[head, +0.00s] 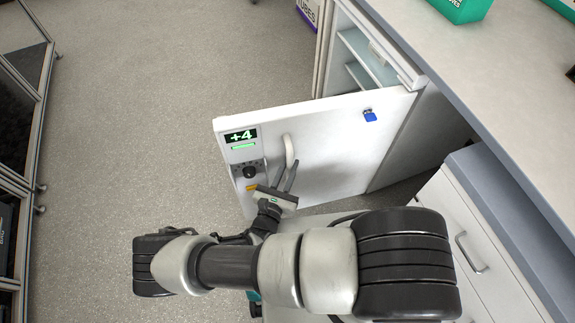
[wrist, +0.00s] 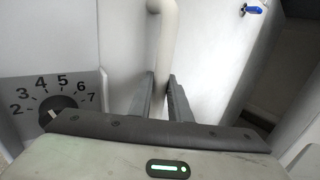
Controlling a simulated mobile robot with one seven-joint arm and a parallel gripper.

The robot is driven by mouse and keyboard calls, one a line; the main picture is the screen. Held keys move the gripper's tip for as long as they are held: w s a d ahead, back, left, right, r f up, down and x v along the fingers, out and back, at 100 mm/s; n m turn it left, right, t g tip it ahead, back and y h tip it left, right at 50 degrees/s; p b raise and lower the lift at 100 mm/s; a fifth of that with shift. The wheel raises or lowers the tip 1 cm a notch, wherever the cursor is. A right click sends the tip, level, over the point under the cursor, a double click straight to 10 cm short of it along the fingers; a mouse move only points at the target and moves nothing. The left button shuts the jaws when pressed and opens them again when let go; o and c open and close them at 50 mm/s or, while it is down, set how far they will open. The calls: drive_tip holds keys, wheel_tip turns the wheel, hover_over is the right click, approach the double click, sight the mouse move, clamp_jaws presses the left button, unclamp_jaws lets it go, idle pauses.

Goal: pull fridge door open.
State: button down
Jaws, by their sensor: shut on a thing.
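The white fridge door (head: 335,140) stands wide open, swung out from the fridge (head: 365,60) under the bench. Its pale curved handle (head: 290,150) is on the door's outer face, near the display. My gripper (head: 287,178) is at the handle's lower part. In the wrist view the handle (wrist: 163,40) runs down between the two dark fingers of my gripper (wrist: 161,85), which are shut on it. The handle's lower end is hidden by the fingers and gripper body. The fridge's glass shelves show behind the door.
A temperature dial (wrist: 58,105) and a "+4" display (head: 241,136) sit on the door. White drawers (head: 450,225) stand at the right, below the bench top (head: 490,60). The floor (head: 150,110) left of the door is clear.

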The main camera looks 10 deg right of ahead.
drive_tip(key=shift+s+d, duration=0.1)
drive_tip(key=shift+d, duration=0.55)
drive_tip(key=c, duration=1.6)
unclamp_jaws()
drive_tip(key=shift+c, duration=0.2)
drive_tip(key=shift+a, duration=0.15)
drive_tip(key=shift+a, duration=0.1)
drive_tip(key=v, duration=1.7)
drive_tip(key=shift+s+a, duration=0.1)
